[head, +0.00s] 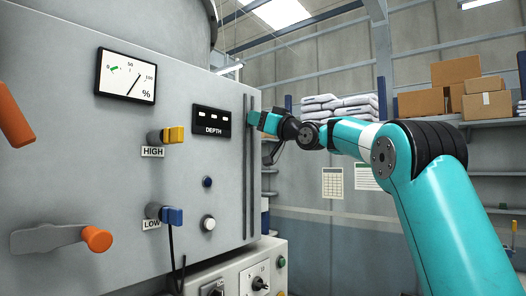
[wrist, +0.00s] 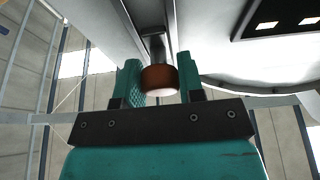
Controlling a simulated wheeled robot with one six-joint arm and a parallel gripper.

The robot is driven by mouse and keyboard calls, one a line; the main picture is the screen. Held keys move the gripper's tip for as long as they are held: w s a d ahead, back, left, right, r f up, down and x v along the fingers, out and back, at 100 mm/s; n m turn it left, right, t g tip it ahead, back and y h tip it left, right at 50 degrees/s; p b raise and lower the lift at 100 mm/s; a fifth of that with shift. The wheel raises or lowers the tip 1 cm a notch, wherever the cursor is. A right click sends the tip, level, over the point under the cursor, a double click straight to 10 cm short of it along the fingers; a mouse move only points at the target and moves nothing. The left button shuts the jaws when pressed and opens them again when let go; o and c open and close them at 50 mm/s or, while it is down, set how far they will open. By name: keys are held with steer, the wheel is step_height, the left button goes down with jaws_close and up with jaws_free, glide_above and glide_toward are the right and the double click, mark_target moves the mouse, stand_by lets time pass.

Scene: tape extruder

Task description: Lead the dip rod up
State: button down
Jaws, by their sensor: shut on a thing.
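The dip rod's knob (wrist: 160,80), brown-orange with a pale end face, sits between my two teal fingers in the wrist view. A dark grey stem (wrist: 156,46) runs from it toward the panel slot. My gripper (wrist: 161,72) is shut around the knob. In the head view my gripper (head: 256,119) is at the upper part of the tall vertical slot (head: 249,190) near the panel's right edge, just right of the DEPTH display (head: 211,121). The knob is hidden there by my gripper. The display's readout is too small to read.
The grey panel (head: 110,200) also carries a gauge (head: 126,76), a yellow HIGH plug (head: 174,135), a blue LOW plug (head: 170,215) with a black cable, and orange handles at left. A control box (head: 240,275) stands below. Shelves with boxes (head: 455,72) are behind my arm.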

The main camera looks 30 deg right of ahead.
steer(key=shift+r, duration=1.9)
steer(key=c, duration=0.7)
jaws_free()
steer(key=shift+o, duration=0.2)
steer(key=shift+s+f, duration=0.15)
steer(key=shift+f, duration=0.05)
steer(key=b+v, duration=1.1)
steer(key=v, duration=0.6)
steer(key=shift+r, duration=0.1)
